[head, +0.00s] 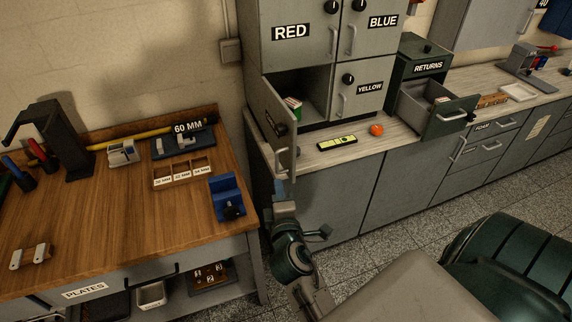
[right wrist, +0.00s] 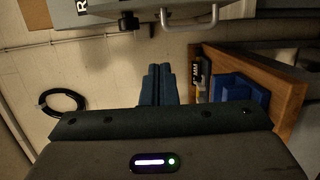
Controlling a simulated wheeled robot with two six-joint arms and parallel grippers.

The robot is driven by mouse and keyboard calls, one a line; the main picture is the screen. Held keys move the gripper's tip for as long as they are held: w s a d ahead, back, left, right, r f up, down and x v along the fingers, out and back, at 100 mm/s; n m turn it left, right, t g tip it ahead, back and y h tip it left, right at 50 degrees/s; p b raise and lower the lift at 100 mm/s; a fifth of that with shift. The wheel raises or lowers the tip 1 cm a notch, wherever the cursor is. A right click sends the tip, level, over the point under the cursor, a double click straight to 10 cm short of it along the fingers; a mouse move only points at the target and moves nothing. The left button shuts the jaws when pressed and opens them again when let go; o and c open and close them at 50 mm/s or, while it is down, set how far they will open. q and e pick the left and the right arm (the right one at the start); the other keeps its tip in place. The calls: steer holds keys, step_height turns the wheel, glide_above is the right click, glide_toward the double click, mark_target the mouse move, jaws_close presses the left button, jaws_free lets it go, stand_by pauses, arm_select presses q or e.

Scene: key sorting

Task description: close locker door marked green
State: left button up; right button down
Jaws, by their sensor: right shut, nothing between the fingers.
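The grey locker (head: 290,75) has doors marked RED, BLUE and YELLOW, all closed. Its lower left door (head: 271,118) stands open, swung out toward me; its label is too oblique to read. It has a black knob and a metal handle (head: 291,160). My right gripper (head: 285,209) is just below the open door's lower outer corner. In the right wrist view, its fingers (right wrist: 158,85) are together and empty. A grey door panel with a handle (right wrist: 186,20) and a cut-off label beginning with R shows at the top there. My left gripper is not in view.
A small green and white box (head: 293,104) lies inside the open compartment. A yellow-black item (head: 337,142) and an orange ball (head: 376,129) lie on the counter. The RETURNS drawer (head: 449,119) is pulled out. A wooden workbench (head: 110,215) with a blue vise-like block (head: 228,197) stands left.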

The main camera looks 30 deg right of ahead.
mark_target(288, 158)
steer(key=w+d+p, duration=0.4)
steer(key=w+d, duration=0.4)
steer(key=shift+w+d+p, duration=0.1)
steer(key=shift+d+p, duration=0.05)
steer(key=shift+p, duration=0.2)
